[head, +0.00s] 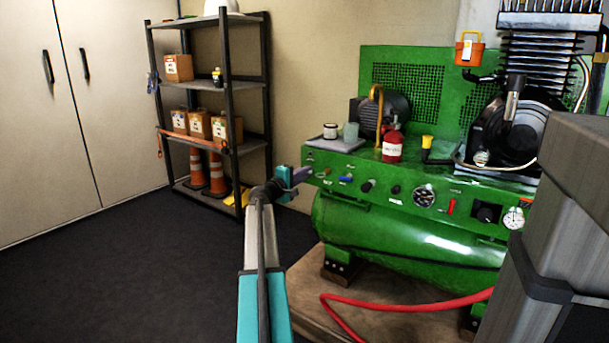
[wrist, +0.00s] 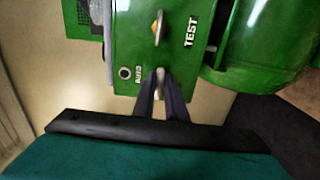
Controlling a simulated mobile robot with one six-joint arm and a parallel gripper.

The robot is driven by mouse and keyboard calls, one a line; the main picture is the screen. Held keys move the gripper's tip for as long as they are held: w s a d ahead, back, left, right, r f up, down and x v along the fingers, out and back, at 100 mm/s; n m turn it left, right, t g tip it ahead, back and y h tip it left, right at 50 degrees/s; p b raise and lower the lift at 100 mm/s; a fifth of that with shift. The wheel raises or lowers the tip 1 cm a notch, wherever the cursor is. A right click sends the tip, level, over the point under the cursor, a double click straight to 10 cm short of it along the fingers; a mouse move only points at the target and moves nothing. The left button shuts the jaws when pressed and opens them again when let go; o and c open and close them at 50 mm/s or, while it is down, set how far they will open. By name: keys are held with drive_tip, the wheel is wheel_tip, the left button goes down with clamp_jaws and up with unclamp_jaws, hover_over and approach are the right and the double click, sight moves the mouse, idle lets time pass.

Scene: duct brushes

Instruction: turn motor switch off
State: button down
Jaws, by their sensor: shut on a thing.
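The green machine's control panel (head: 412,188) carries a row of switches and gauges. My gripper (head: 303,174) is at the panel's left end. In the wrist view, the two dark fingers of my gripper (wrist: 161,84) are shut on a small pale switch lever (wrist: 160,73) at the panel edge. The fingers hide most of the lever, so its position is unclear. A round dark socket (wrist: 125,73) with a small unreadable label sits beside it. A yellowish toggle (wrist: 157,28) stands farther along, by the word TEST. I cannot read which switch is labelled motor.
A tray (head: 335,145) with small containers and a red bottle (head: 392,146) stand on the machine above the panel. A red hose (head: 405,302) runs low in front. A shelf rack (head: 232,120) stands behind left. The dark floor at left is clear.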

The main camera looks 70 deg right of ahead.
drive_tip(key=c, duration=1.8)
unclamp_jaws()
drive_tip(key=shift+s+f, duration=0.15)
drive_tip(key=shift+p+v, duration=2.1)
drive_tip(key=shift+v, duration=4.85)
